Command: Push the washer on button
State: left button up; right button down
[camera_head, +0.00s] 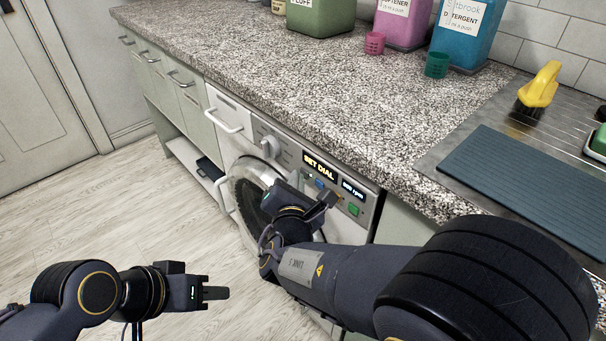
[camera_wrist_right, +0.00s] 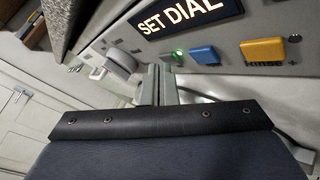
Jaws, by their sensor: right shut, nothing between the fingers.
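The white front-loading washer (camera_head: 235,115) stands under the counter. Its panel has a dial (camera_head: 270,147), a lit "SET DIAL" display (camera_head: 320,168), a blue button (camera_head: 319,184) and a green button (camera_head: 354,210). The right wrist view shows a small round green light or button (camera_wrist_right: 178,55), the blue button (camera_wrist_right: 203,55) and a yellow button (camera_wrist_right: 263,50). No label marks the on button legibly. My right gripper (camera_head: 329,198) is shut and empty in front of the panel; contact cannot be told. My left gripper (camera_head: 215,293) hangs low over the floor, finger opening unclear.
The granite counter (camera_head: 300,80) overhangs the washer panel. Green, pink and blue bottles (camera_head: 465,35) stand at the back of the counter. A yellow brush (camera_head: 540,90) and a dark mat (camera_head: 530,180) lie at the right. The floor at left is clear.

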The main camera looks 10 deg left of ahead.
jog(key=shift+w, duration=0.1)
dwell(0.4)
jog(key=shift+s+a, duration=0.3)
jog(key=shift+s, duration=0.15)
jog(key=s+a, duration=0.3)
jog(key=s, duration=0.1)
jog(key=shift+s+a, duration=0.35)
jog(key=shift+s, duration=0.05)
dwell(0.5)
